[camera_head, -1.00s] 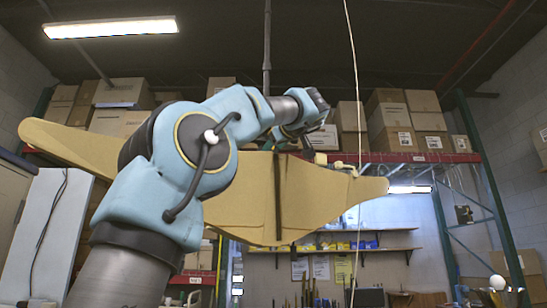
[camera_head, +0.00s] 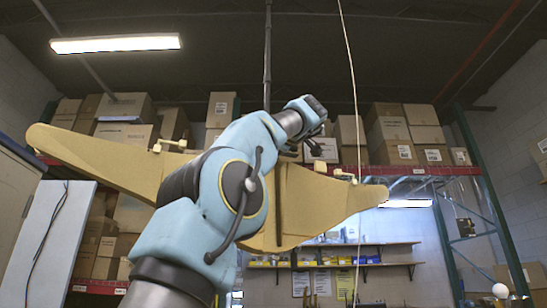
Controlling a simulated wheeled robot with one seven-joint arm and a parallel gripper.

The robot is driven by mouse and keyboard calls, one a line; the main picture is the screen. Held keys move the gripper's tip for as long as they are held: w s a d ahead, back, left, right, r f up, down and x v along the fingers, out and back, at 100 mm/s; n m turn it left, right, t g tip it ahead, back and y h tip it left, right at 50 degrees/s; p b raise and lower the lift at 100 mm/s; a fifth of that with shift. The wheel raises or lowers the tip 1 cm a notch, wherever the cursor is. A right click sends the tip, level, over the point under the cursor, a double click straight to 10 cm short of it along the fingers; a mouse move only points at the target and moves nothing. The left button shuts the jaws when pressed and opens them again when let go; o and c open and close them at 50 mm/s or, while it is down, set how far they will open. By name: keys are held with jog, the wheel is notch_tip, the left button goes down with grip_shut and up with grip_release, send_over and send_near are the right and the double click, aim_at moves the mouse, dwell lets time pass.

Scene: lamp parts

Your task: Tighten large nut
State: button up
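A large tan wing-shaped lamp body (camera_head: 322,208) hangs in the middle, below a grey vertical pole (camera_head: 267,60). A dark vertical strip (camera_head: 279,205) runs down its middle. Small cream fittings stand on its upper edge, one on the left (camera_head: 170,144) and one on the right (camera_head: 337,173). I cannot make out which piece is the large nut. My blue arm crosses in front of the lamp body and hides part of it. My gripper (camera_head: 318,135) is small and dark, above the lamp body's middle. Its fingers are too unclear to tell open from shut.
A thin pale cord (camera_head: 352,85) hangs right of my gripper. Racks with cardboard boxes (camera_head: 395,130) stand behind, along a red beam (camera_head: 428,171). Lower shelves (camera_head: 375,264) hold small yellow and blue bins. A white panel (camera_head: 45,240) stands at left.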

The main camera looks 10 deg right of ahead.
jog(key=shift+r, duration=0.1)
jog(key=o, duration=1.4)
jog(key=shift+c, duration=0.2)
